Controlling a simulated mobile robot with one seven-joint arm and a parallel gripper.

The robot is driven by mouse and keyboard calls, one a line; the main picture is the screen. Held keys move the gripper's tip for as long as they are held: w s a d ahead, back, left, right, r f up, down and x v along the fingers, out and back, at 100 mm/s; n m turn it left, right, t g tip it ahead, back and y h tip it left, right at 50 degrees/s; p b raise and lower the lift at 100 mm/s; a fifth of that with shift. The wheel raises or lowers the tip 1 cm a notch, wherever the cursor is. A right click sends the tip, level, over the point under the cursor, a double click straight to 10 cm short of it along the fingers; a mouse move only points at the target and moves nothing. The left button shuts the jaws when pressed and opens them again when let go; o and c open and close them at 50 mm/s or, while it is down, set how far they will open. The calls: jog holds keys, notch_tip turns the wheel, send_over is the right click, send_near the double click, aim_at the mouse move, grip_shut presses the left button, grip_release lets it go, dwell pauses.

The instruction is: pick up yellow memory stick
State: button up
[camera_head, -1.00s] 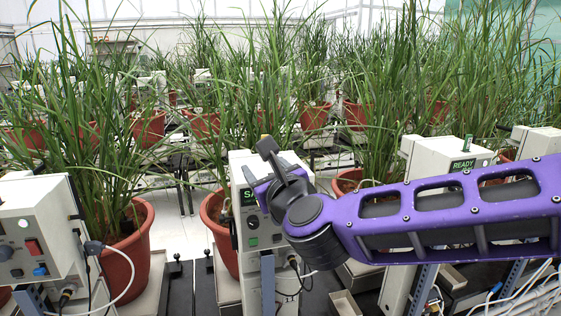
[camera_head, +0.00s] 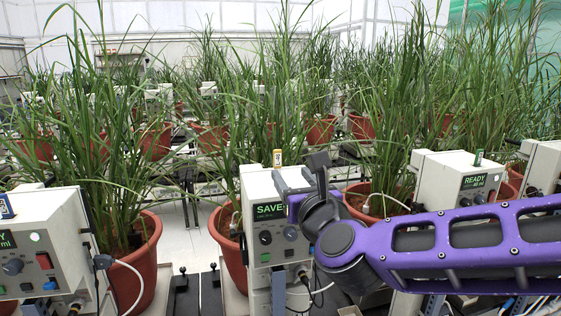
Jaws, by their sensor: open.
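A small yellow memory stick (camera_head: 277,158) stands upright on top of the pale control box (camera_head: 262,183) whose green display reads "SAVE". My gripper (camera_head: 291,181) reaches in from the right, in front of the box's upper right part. Its grey fingers point towards the box top and are open, with nothing seen between them. The stick stands just beyond and above the fingers, apart from them in the picture. The dark, purple-trimmed wrist hides the right part of the box front.
A similar box (camera_head: 461,166) reading "READY" carries a green stick (camera_head: 479,156) at the right. Another box (camera_head: 40,240) stands at the left. Potted tall grasses (camera_head: 130,258) and hanging cables (camera_head: 133,281) crowd the boxes. White floor shows in the middle.

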aim_at(277, 157)
jog(key=b+x, duration=0.2)
jog(key=x, duration=0.3)
jog(key=b+x, duration=0.2)
jog(key=x, duration=0.3)
jog(key=shift+w+a+f, duration=0.2)
jog(key=shift+w+f, duration=0.05)
jog(key=shift+b+x, duration=0.65)
jog(key=shift+x, duration=0.5)
jog(key=shift+b+x, duration=0.35)
jog(key=shift+x, duration=0.8)
jog(key=shift+w+d+r, duration=0.1)
jog(key=shift+r, duration=0.1)
grip_shut()
